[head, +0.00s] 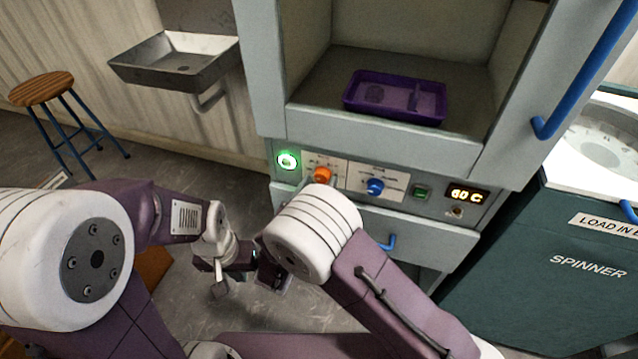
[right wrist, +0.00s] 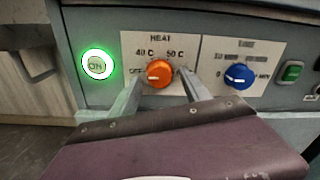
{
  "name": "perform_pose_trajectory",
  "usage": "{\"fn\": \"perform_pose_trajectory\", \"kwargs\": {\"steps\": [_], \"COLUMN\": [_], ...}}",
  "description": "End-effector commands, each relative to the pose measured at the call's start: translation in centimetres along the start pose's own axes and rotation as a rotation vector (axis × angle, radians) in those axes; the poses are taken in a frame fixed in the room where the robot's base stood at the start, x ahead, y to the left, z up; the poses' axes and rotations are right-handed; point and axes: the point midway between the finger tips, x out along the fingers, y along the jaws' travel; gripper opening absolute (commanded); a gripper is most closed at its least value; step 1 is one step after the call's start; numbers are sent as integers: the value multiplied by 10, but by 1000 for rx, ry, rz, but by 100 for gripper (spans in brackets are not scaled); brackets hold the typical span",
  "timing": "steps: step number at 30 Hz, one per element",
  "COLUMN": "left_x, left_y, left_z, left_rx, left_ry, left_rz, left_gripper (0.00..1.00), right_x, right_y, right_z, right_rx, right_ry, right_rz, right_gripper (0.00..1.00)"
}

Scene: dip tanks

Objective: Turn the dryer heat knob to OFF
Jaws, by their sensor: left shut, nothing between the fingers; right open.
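The orange heat knob (head: 322,175) is on the dryer's front panel. In the right wrist view the heat knob (right wrist: 159,74) has a small pale mark on its left side; its exact setting is hard to tell. OFF, 40 C and 50 C labels show around it. My right gripper (right wrist: 160,84) is open, with one finger on each side of the knob; contact cannot be told. In the head view my right arm hides most of that gripper. My left gripper (head: 219,290) is shut and empty, low over the floor, away from the panel.
A blue knob (head: 376,186), a green switch (head: 421,192) and a display (head: 467,194) reading 60 C are right of the heat knob. A glowing green ON button (head: 287,160) is left. A purple tray (head: 361,105) sits in the dryer above; the spinner (head: 560,250) stands right.

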Motion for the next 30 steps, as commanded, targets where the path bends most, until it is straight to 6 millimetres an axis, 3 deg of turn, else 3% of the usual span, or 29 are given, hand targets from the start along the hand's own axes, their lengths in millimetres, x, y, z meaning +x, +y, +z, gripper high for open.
{"fn": "perform_pose_trajectory", "kwargs": {"steps": [6,12,27,30], "left_x": [-11,-14,-14,-14], "left_y": [0,0,0,0], "left_z": [-1,-2,-1,-1], "left_rx": [0,0,0,0], "left_ry": [0,0,0,0], "left_rz": [0,0,0,0], "left_gripper": [0,0,0,0], "right_x": [-44,-68,-70,-59], "right_y": [1,0,-1,-20], "right_z": [2,1,0,-8], "right_rx": [-3,-2,0,27], "right_ry": [-2,-1,2,58], "right_rz": [6,2,-2,-65], "right_gripper": [55,55,55,55]}}
